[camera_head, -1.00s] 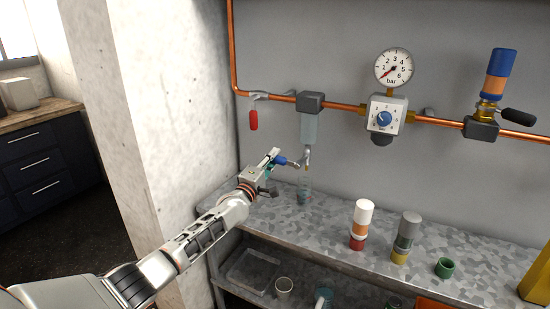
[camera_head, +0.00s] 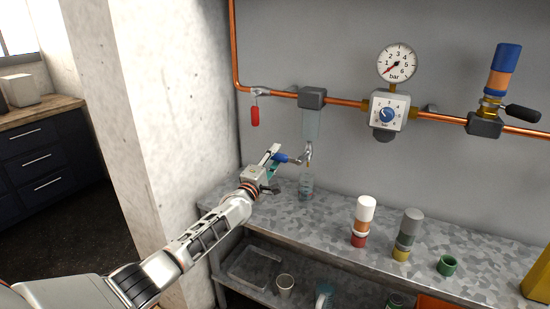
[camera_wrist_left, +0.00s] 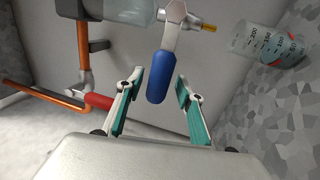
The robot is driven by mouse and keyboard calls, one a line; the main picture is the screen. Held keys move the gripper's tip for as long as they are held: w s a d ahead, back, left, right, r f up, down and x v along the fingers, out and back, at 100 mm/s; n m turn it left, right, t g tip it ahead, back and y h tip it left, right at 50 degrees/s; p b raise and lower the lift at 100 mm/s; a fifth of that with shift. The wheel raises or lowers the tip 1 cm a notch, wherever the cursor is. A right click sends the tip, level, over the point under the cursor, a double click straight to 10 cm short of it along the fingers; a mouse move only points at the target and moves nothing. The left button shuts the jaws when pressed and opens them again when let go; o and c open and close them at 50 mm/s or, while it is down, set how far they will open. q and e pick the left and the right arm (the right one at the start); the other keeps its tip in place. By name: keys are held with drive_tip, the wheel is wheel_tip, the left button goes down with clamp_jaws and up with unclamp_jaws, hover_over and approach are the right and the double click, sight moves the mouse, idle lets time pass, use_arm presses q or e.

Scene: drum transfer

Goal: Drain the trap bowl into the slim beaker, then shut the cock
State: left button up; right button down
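The trap bowl (camera_head: 311,127) is a clear cup under a dark grey head on the copper pipe. Below it, the metal cock (camera_head: 308,153) has a blue handle (camera_head: 283,157) pointing left. The slim beaker (camera_head: 306,186) stands upright on the bench below the cock; in the left wrist view the beaker (camera_wrist_left: 262,40) shows graduation marks. My left gripper (camera_head: 273,164) is at the handle. In the left wrist view, the blue handle (camera_wrist_left: 160,80) lies between the parted fingers (camera_wrist_left: 157,92), with visible gaps. My right gripper is not in view. The liquid level is hard to tell.
A red lever (camera_head: 255,115) hangs from the pipe at left. A gauge (camera_head: 397,63) and regulator (camera_head: 388,112) are to the right. White-topped (camera_head: 362,222) and grey-topped (camera_head: 406,236) drums and a green ring (camera_head: 447,265) stand on the bench (camera_head: 320,225). A concrete pillar (camera_head: 165,100) is at left.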

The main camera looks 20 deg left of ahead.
use_arm(q)
drive_tip(key=v, duration=1.2)
idle(0.5)
